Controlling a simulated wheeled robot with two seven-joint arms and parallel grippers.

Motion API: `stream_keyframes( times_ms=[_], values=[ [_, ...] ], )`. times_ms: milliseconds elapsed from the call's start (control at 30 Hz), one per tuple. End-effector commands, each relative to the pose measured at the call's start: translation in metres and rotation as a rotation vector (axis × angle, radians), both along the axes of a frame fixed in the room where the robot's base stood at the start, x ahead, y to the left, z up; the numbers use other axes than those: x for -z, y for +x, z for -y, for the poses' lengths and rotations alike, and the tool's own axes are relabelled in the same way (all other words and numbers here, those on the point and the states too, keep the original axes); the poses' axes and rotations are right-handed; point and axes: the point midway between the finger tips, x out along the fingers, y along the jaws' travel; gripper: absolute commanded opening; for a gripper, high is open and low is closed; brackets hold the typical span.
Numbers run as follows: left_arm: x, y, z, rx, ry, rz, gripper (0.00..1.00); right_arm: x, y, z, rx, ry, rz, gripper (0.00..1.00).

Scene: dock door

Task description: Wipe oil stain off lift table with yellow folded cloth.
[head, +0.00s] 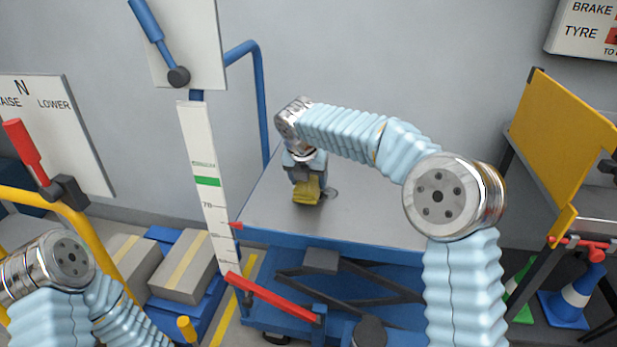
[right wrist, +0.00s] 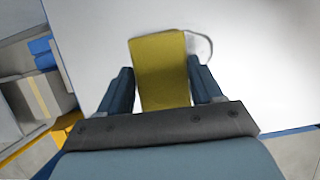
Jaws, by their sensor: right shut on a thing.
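The yellow folded cloth (head: 306,190) is held by my right gripper (head: 305,178) at the lift table's surface. In the right wrist view the cloth (right wrist: 162,70) sits between the two dark fingers of the right gripper (right wrist: 163,85). The oil stain (head: 331,193) shows as a faint grey outline just right of the cloth, and its curved edge also shows in the right wrist view (right wrist: 206,42). The rest of the stain is hidden by the cloth. The lift table (head: 375,222) has a grey metal top on a blue frame. My left gripper is out of view.
A white gauge post (head: 205,180) with a red pointer stands at the table's left. A red lever (head: 270,296) is at the table's front. Boxes (head: 184,266) lie on a blue pallet at left. Cones (head: 570,295) and a yellow panel (head: 562,150) stand at right.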

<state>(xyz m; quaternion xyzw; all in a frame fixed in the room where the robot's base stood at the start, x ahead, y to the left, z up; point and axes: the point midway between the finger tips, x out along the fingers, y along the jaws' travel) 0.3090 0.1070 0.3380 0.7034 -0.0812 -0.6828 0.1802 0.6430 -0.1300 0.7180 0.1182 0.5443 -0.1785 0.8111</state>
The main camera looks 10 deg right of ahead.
Motion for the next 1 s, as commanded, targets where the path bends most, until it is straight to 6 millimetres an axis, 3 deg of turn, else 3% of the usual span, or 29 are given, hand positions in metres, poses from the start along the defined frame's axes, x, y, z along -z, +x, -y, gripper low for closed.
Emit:
stream_keyframes(
  times_ms=[733, 1000],
  values=[
    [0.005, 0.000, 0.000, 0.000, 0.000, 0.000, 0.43, 0.013, 0.000, 0.001, 0.000, 0.000, 0.000, 0.41],
    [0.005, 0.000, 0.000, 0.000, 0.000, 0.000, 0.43, 0.012, -0.009, 0.023, 0.001, 0.000, 0.000, 0.41]
  ],
)
